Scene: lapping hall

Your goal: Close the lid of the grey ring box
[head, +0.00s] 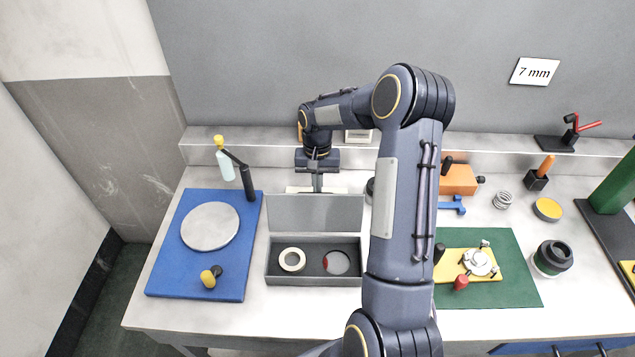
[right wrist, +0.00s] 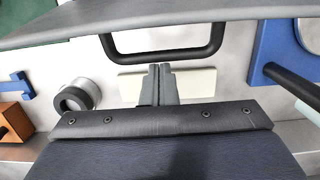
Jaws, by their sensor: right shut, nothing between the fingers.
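The grey ring box (head: 315,279) stands on the bench with its lid (head: 316,212) raised at the back edge. A cream ring (head: 292,259) and a round grey piece with a red mark (head: 337,263) lie inside. My right gripper (head: 318,188) is shut and empty, behind the raised lid; the lid may hide its lowest part. In the right wrist view its closed fingers (right wrist: 161,70) point toward a black U-shaped handle (right wrist: 165,54) below a grey panel edge, which looks like the lid. I cannot tell whether they touch. My left gripper is not in view.
A blue board (head: 172,270) with a grey disc is left of the box. A green mat (head: 515,285) with a yellow plate is right. A cream block (right wrist: 190,84) and a dark roll (right wrist: 76,96) lie near my right gripper. A ledge runs along the back.

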